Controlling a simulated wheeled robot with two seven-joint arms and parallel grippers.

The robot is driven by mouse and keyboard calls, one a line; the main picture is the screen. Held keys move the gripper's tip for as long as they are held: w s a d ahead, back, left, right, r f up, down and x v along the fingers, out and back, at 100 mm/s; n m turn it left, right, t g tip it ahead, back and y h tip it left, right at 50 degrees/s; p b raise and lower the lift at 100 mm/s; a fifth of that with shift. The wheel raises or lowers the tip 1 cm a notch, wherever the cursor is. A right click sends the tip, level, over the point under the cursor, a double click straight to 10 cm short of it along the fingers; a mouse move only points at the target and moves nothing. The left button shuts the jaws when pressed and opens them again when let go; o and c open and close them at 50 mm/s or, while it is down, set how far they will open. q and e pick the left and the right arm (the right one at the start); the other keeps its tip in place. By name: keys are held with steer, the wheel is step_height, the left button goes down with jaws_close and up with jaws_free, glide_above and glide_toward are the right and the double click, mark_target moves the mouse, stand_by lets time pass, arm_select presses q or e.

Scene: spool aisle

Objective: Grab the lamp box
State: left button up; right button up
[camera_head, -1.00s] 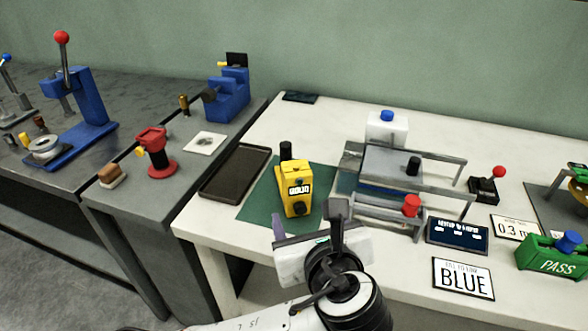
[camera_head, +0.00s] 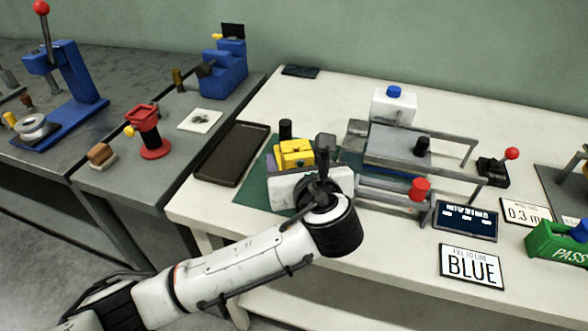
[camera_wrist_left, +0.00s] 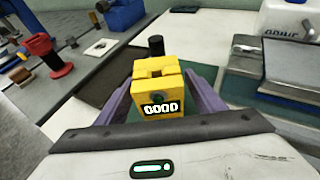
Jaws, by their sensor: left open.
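The yellow box, which fits the lamp box best, stands on the green mat (camera_head: 250,190). In the head view the box (camera_head: 294,153) is partly covered by my left gripper (camera_head: 297,165). My left gripper (camera_wrist_left: 160,82) is open, with one purple finger on each side of the box. I cannot tell whether either finger touches it. A black cylinder (camera_wrist_left: 156,45) stands just behind the box. My right gripper is not in view.
A dark tray (camera_head: 233,153) lies left of the mat. A metal fixture (camera_head: 400,145) with a red knob (camera_head: 419,189) stands close on the right. A BLUE sign (camera_head: 472,267) lies near the front edge.

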arm_select(q)
steer(key=shift+w+f, duration=0.15)
steer(key=shift+w, duration=0.2)
steer(key=shift+c, duration=0.3)
steer(key=c, duration=1.4)
steer(key=shift+c, duration=0.3)
steer(key=shift+r, duration=0.2)
